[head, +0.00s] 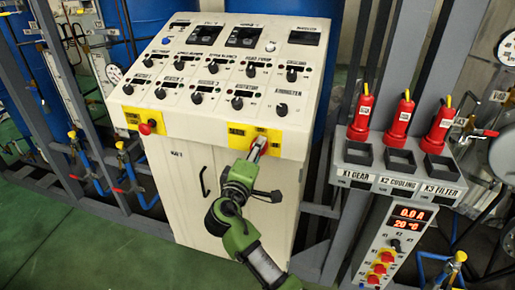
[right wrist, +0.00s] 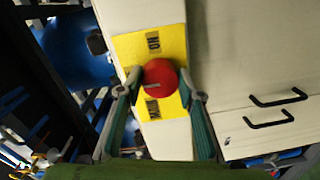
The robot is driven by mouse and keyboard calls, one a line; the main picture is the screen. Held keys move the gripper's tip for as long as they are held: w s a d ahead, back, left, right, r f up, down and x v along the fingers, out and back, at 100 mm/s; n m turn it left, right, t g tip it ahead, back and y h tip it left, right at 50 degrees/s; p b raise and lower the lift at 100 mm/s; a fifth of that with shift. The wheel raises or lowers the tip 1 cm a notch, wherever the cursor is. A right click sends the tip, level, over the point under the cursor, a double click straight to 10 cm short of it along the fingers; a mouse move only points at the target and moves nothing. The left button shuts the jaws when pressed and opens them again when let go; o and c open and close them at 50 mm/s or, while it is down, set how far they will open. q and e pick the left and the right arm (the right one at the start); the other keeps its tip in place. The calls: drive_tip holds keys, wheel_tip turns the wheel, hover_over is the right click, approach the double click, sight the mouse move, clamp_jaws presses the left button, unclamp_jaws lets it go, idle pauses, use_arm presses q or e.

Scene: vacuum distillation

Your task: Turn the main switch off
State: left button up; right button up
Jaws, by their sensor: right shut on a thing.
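The main switch is a round red knob (right wrist: 160,77) on a yellow plate (right wrist: 176,47) at the front right of the white control console (head: 190,135). In the head view the same yellow plate (head: 238,134) is partly behind my right gripper (head: 258,146), which hides most of the knob. In the right wrist view one finger of my right gripper (right wrist: 160,88) is on each side of the knob, touching it. The knob has a pale line mark, tilted slightly. Dark labels sit above and below it. My left gripper is in no view.
Another yellow plate with a red button (head: 145,129) is at the console's front left. Black door handles (head: 203,182) are below. At right stands a shelf of red plugs (head: 402,118) above a panel with a red display (head: 410,214). Green floor (head: 60,240) is clear at left.

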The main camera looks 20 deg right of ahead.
drive_tip(key=shift+n, duration=0.4)
drive_tip(key=o, duration=1.1)
drive_tip(key=v, duration=0.7)
drive_tip(key=shift+s+a, duration=0.2)
drive_tip(key=shift+f, duration=0.1)
